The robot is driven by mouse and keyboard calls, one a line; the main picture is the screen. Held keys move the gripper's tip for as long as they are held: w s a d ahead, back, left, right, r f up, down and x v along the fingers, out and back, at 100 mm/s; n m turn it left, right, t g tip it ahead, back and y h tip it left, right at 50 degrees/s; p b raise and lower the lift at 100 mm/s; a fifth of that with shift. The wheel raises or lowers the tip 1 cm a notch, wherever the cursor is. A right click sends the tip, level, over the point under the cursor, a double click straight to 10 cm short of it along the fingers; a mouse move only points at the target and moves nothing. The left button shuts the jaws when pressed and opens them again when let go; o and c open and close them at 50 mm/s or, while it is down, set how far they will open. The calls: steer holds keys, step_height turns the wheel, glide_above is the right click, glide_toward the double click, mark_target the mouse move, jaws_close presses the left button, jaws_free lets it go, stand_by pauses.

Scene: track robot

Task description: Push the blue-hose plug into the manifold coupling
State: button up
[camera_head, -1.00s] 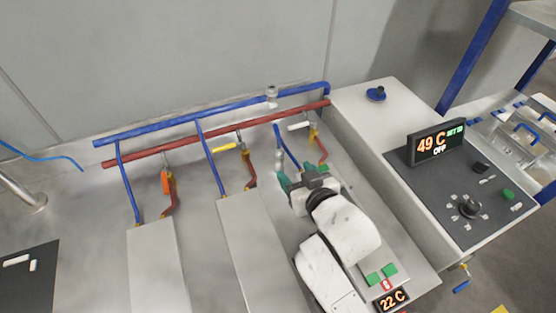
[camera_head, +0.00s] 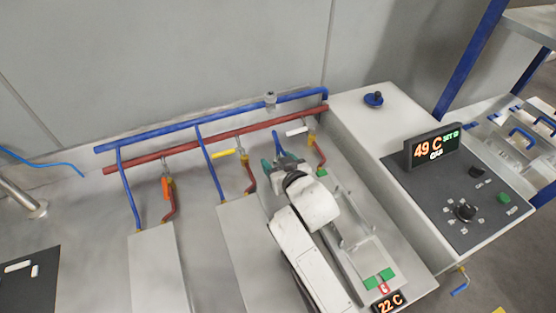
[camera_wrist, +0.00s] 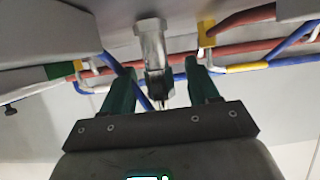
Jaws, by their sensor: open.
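My gripper (camera_head: 281,163) is open at the back of the right-hand module, beside the lower end of the short blue hose (camera_head: 277,138). In the wrist view, its two green fingers (camera_wrist: 163,88) stand on either side of a metal fitting (camera_wrist: 151,48) with a dark end. Gaps show between this fitting and both fingers. A blue line (camera_wrist: 116,66) passes behind the left finger toward the fitting. I cannot tell whether the fitting is the plug, the coupling or both joined. In the head view, my gripper and arm hide it.
The blue pipe (camera_head: 220,117) and red pipe (camera_head: 215,140) run along the wall behind. A white-handled valve (camera_head: 297,131) is close behind my gripper. The control cabinet (camera_head: 345,110) stands to the right. A grey module (camera_head: 252,240) lies to the left.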

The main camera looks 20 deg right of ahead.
steer(key=shift+w, duration=0.1)
steer(key=c, duration=1.1)
